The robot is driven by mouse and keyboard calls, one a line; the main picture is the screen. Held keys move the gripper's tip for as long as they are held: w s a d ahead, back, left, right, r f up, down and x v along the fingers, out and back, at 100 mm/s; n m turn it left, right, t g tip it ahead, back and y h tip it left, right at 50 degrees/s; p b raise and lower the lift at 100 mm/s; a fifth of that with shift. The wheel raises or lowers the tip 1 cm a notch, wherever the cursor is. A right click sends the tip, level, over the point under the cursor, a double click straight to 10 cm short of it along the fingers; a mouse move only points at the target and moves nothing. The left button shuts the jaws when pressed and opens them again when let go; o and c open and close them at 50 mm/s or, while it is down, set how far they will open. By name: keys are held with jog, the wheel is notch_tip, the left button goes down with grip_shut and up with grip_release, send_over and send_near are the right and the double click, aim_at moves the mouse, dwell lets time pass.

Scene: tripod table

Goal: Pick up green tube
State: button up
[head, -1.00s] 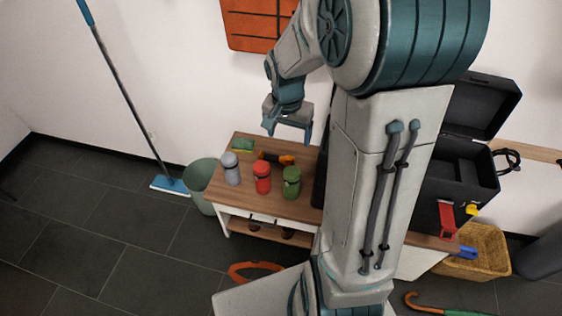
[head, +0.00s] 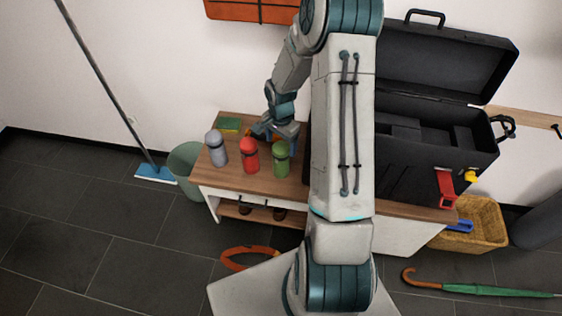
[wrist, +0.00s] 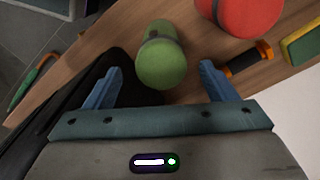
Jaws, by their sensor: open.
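The green tube (head: 282,160) stands upright on the wooden table (head: 240,183), at the right end of a row of three tubes. In the wrist view the green tube (wrist: 162,62) shows beyond the gap between my fingers. My gripper (head: 272,135) is just behind the green and red tubes, low over the table. In the wrist view my gripper (wrist: 160,88) is open, with its two blue fingers spread apart and nothing held. I cannot tell whether a finger touches the tube.
The red tube (head: 250,156) stands close left of the green one, and a grey tube (head: 216,149) further left. An orange and black tool (wrist: 248,59) and a green and yellow sponge (wrist: 305,43) lie nearby. A black toolbox (head: 410,160) stands to the right.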

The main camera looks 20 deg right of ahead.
aim_at(281, 160)
jog(key=shift+w+f+b, duration=0.1)
jog(key=shift+f+b, duration=0.35)
jog(key=shift+f, duration=2.55)
jog(key=c, duration=1.3)
